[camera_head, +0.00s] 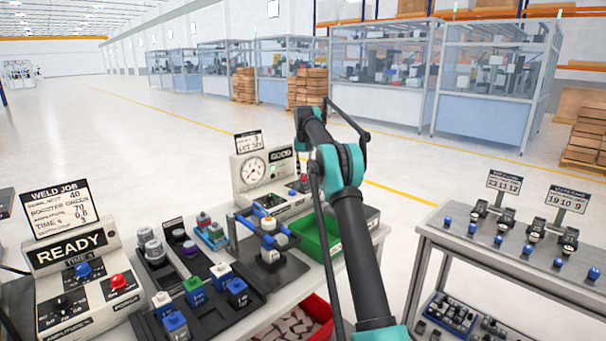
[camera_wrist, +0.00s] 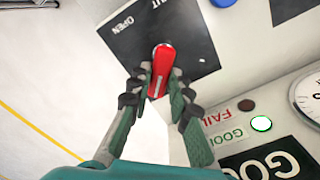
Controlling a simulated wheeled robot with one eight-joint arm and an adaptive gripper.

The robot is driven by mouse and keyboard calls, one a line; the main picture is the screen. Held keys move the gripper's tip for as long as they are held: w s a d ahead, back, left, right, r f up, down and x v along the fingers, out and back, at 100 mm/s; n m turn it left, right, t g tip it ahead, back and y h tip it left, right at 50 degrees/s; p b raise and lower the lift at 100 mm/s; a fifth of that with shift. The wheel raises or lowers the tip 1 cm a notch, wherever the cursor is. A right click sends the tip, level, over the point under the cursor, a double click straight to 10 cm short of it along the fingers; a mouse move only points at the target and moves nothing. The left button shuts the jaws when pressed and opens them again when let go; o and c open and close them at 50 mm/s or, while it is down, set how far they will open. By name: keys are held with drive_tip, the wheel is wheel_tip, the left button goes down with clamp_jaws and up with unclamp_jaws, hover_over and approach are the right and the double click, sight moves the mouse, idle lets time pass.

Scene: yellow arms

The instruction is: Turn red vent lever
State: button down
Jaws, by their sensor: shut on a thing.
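The red vent lever (camera_wrist: 163,60) stands out from a black plate (camera_wrist: 195,45) on a pale panel in the wrist view. The plate carries the word OPEN to the lever's upper left and a partly cut-off word ending in UT at the top. My gripper (camera_wrist: 156,86) has one finger on each side of the lever and is shut on it. In the picture the lever runs nearly up and down, leaning slightly. In the head view my arm covers much of that area, and I cannot make out the lever clearly.
The white gauge box (camera_head: 242,178) stands at the bench's back. A green lamp (camera_wrist: 261,123) glows beside a dark FAIL lamp (camera_wrist: 246,105). A green bin (camera_head: 312,240) and a blue-barred fixture (camera_head: 268,228) sit close by. A READY box (camera_head: 85,285) is at left, a grey cart (camera_head: 470,245) at right.

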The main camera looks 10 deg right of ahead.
drive_tip(key=shift+m, duration=0.4)
drive_tip(key=c, duration=1.4)
unclamp_jaws()
